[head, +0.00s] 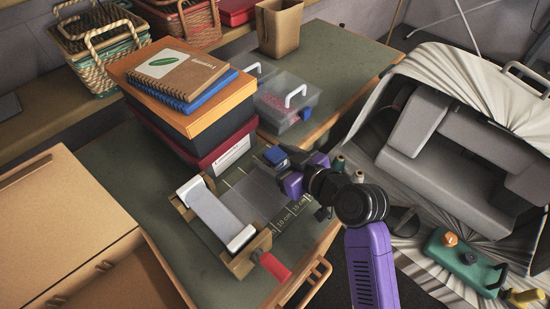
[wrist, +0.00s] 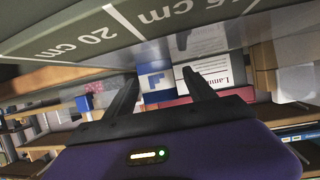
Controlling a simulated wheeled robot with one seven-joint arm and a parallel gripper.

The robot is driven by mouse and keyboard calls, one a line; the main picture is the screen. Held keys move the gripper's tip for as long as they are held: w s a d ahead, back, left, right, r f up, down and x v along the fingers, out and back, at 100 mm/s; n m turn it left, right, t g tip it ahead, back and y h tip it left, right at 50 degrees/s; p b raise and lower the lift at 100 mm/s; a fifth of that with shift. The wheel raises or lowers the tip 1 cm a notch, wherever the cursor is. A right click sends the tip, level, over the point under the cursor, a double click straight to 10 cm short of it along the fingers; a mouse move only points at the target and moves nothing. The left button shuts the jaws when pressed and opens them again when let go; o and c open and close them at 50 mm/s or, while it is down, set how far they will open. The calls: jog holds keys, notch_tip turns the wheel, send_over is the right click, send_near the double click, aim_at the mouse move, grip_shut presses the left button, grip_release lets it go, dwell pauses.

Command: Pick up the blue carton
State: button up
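The blue carton (head: 276,155) is a small box near the foot of the stacked boxes, on the far side of the green table. In the wrist view a blue-and-white face of the carton (wrist: 155,83) shows between the two dark fingers. My gripper (wrist: 160,88) is open, with its fingers spread apart and a gap beside the carton. In the head view my purple gripper (head: 287,171) is right at the carton's near side and hides part of it. Whether a finger touches the carton cannot be told.
A stack of boxes with notebooks (head: 178,72) stands just behind the carton to the left. A clear lidded case (head: 285,98) is behind it. A roller device (head: 217,215) is at left front. Small spools (head: 338,163) stand close on the right.

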grip_shut()
